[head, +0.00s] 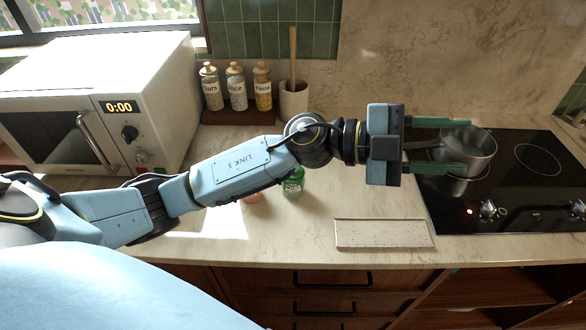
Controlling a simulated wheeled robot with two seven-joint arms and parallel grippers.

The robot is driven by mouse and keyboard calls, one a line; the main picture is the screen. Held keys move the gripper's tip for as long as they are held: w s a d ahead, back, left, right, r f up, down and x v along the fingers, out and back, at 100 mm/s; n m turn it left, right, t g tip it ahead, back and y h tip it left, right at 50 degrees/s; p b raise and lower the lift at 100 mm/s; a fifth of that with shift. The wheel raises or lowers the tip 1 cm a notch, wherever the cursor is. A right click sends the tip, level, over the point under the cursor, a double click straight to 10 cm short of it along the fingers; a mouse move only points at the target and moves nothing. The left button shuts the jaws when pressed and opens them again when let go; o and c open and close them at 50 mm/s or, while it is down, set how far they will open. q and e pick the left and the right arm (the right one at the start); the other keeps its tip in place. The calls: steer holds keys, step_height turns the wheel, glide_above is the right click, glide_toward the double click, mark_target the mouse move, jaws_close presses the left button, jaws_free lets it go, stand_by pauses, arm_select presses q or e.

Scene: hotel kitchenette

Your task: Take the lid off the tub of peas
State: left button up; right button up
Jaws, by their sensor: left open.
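No tub clearly marked as peas shows. A small green container (293,183) stands on the counter, partly hidden behind my left arm; I cannot tell what it holds. A pinkish item (252,198) beside it is almost fully covered by the arm. My left gripper (464,146) is open at the hob, its two green fingers pointing right. In the picture the fingers lie above and below the handle and near side of a metal saucepan (480,148). I cannot tell whether they touch it. My right gripper is out of view.
The black hob (535,190) is at the right. A speckled board (382,234) lies at the counter's front edge. A microwave (90,95) stands left. Labelled jars (236,90) and a utensil pot (293,100) stand at the back. Counter between arm and board is clear.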

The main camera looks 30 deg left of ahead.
arm_select(q)
steer(key=w+a+f+m+g+y, duration=0.3)
steer(key=a+f+g+y, duration=0.2)
steer(key=a+f+y, duration=0.55)
steer(key=w+a+r+n+y, duration=0.2)
steer(key=a+n+y, duration=0.2)
steer(key=a+y, duration=0.9)
steer(key=a+f+h, duration=0.1)
steer(key=f, duration=0.1)
steer(key=a+f+h, duration=0.1)
steer(key=a+f, duration=0.1)
steer(key=a+f+h, duration=0.1)
steer(key=f, duration=0.1)
steer(key=shift+a+f+g+h+p, duration=0.2)
steer(key=shift+f+g+h+p, duration=0.1)
steer(key=shift+f+h+p, duration=0.05)
steer(key=f, duration=0.4)
steer(key=f+p, duration=0.1)
steer(key=f, duration=0.1)
steer(key=shift+d+f, duration=0.2)
steer(key=shift+d, duration=0.05)
jaws_close()
